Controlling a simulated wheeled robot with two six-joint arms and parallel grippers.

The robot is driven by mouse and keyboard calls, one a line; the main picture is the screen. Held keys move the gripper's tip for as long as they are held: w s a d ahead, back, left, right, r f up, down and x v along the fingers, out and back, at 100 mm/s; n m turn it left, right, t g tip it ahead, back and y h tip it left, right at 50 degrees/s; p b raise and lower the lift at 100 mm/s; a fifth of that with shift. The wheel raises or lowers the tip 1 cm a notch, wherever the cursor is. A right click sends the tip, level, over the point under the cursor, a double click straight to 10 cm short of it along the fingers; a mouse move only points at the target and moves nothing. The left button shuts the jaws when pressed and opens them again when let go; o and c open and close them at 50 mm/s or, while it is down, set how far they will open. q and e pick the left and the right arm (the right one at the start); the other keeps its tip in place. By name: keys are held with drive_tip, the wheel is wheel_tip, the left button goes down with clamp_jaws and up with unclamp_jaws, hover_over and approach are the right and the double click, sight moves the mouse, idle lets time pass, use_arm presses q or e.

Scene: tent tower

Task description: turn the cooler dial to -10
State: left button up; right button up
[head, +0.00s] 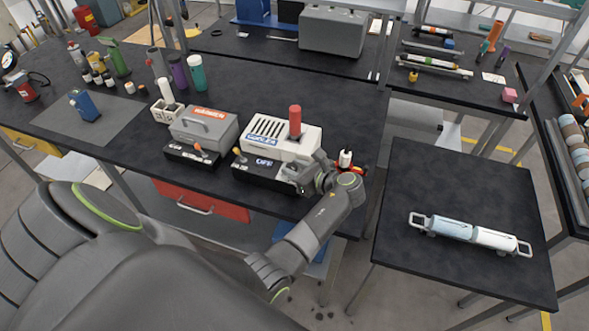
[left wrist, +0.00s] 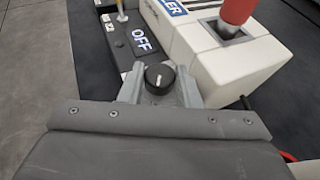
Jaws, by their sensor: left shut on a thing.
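The cooler (head: 305,142) is a white box with slots on top and a blue label, with a black front panel (head: 250,174) that reads OFF. In the left wrist view its dial (left wrist: 160,76) is a round black knob with a white pointer line, pointing roughly up in the picture. My left gripper (head: 300,178) is at the right end of the panel. In the left wrist view my left gripper (left wrist: 159,86) has a finger on each side of the dial and is shut on it. The scale marks around the dial are not visible. My right gripper is not in view.
A red cylinder (head: 295,120) stands in the cooler's top. A yellow-tipped lever (head: 237,151) is on the panel's left. A grey box (head: 204,126) with its own black panel stands to the left. A side table (head: 450,180) at right holds a white and blue canister (head: 450,228).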

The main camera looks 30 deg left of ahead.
use_arm(q)
drive_tip(key=shift+n+g, duration=0.4)
drive_tip(key=shift+g, duration=0.2)
drive_tip(key=shift+f, duration=0.1)
drive_tip(key=o, duration=1)
drive_tip(key=shift+w+r, duration=0.1)
drive_tip(key=shift+r, duration=0.1)
drive_tip(key=shift+t, duration=0.4)
